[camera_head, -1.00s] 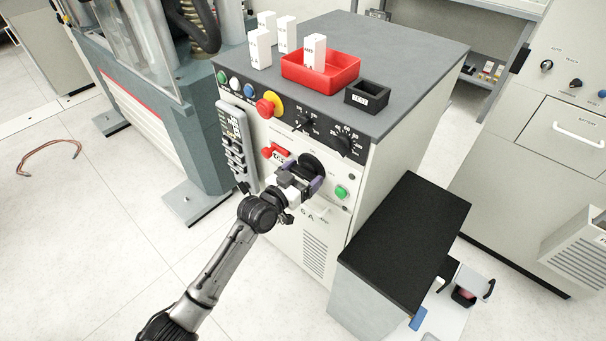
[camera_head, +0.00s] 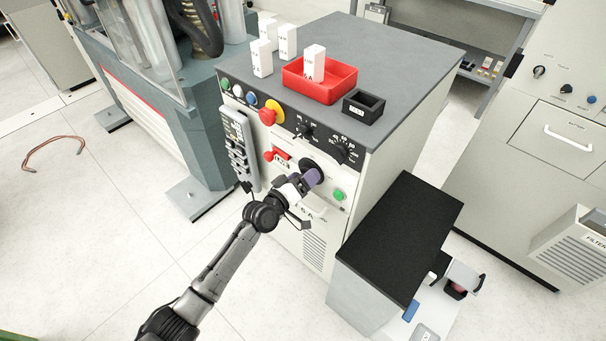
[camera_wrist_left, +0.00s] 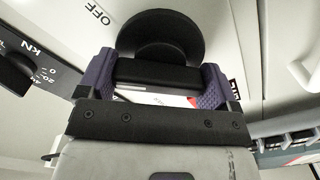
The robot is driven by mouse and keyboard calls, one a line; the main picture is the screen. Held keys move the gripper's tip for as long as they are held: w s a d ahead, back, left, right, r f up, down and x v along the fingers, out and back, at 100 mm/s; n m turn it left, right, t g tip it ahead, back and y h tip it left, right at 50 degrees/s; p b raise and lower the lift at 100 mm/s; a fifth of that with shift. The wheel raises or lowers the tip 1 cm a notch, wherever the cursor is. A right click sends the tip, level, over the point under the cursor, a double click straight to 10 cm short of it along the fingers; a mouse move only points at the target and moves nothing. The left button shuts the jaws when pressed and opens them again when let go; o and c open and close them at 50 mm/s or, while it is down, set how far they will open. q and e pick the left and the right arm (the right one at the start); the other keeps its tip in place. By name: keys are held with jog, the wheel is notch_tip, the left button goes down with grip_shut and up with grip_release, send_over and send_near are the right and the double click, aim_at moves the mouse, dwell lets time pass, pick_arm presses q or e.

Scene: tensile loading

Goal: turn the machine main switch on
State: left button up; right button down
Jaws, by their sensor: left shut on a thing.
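The machine main switch (camera_head: 313,166) is a black round rotary knob on the front panel of the grey-topped cabinet. It also shows large in the left wrist view (camera_wrist_left: 160,32), with the word OFF printed to its left. My left gripper (camera_head: 303,182) is at the knob, with its purple fingers (camera_wrist_left: 156,82) on both sides of the black grip bar, shut on it. The gripper is rolled relative to the panel. The far side of the knob is partly hidden by the gripper. My right gripper is not in view.
Near the knob are a green button (camera_head: 338,195), a red switch (camera_head: 277,154) and a red emergency knob on yellow (camera_head: 270,113). A grey handset (camera_head: 238,146) hangs at the panel's left. A black-topped low cabinet (camera_head: 400,235) stands at right. A red tray (camera_head: 320,82) sits on top.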

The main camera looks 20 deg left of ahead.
pick_arm(q)
jog(key=n+p, duration=0.1)
jog(key=n, duration=0.3)
jog(key=shift+n, duration=0.3)
jog(key=n, duration=0.4)
jog(key=shift+p, duration=0.4)
jog(key=shift+n, duration=0.3)
jog(key=o, duration=0.7)
jog(key=shift+o, duration=0.2)
jog(key=shift+s, duration=0.2)
jog(key=p+v, duration=0.2)
jog(key=v, duration=1.1)
jog(key=shift+s+p, duration=0.25)
jog(key=shift+p, duration=0.05)
jog(key=shift+a, duration=0.15)
